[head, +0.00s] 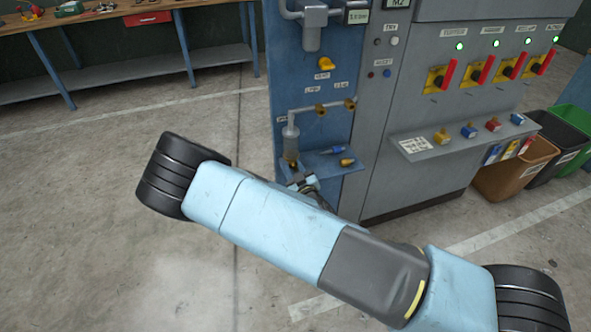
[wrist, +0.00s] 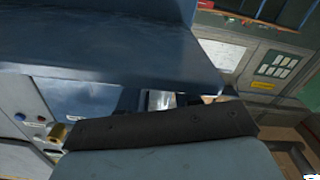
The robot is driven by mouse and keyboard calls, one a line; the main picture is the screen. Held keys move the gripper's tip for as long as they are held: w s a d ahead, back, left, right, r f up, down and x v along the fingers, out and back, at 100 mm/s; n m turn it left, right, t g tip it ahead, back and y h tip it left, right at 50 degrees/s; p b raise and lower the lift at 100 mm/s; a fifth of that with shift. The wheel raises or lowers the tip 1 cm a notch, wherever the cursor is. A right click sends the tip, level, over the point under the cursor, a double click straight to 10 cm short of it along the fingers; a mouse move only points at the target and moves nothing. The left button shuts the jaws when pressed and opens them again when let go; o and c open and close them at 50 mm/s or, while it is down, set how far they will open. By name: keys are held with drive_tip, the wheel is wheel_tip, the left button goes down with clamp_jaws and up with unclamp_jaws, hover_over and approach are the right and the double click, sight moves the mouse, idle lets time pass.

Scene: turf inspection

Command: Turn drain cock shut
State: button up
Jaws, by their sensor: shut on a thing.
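The blue panel (head: 305,90) carries a grey cylindrical bowl (head: 290,140) with a brass-coloured drain cock (head: 292,164) at its lower end. My gripper (head: 301,182) is at the cock, just below the bowl and at the left end of the small blue shelf. It is shut on the cock, though my arm and the fittings hide most of the contact and the cock's exact angle. In the wrist view a dark blue surface fills the upper left, and a small pale metal part (wrist: 160,100) shows beyond the dark edge of my gripper.
The small blue shelf (head: 325,170) holds a blue-tipped and a yellow-tipped fitting close to my gripper. The grey cabinet (head: 400,160) with red levers stands at the right. The floor at the left is clear.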

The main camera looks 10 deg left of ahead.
drive_tip(key=shift+n, duration=0.8)
drive_tip(key=shift+a, duration=0.1)
drive_tip(key=o, duration=0.7)
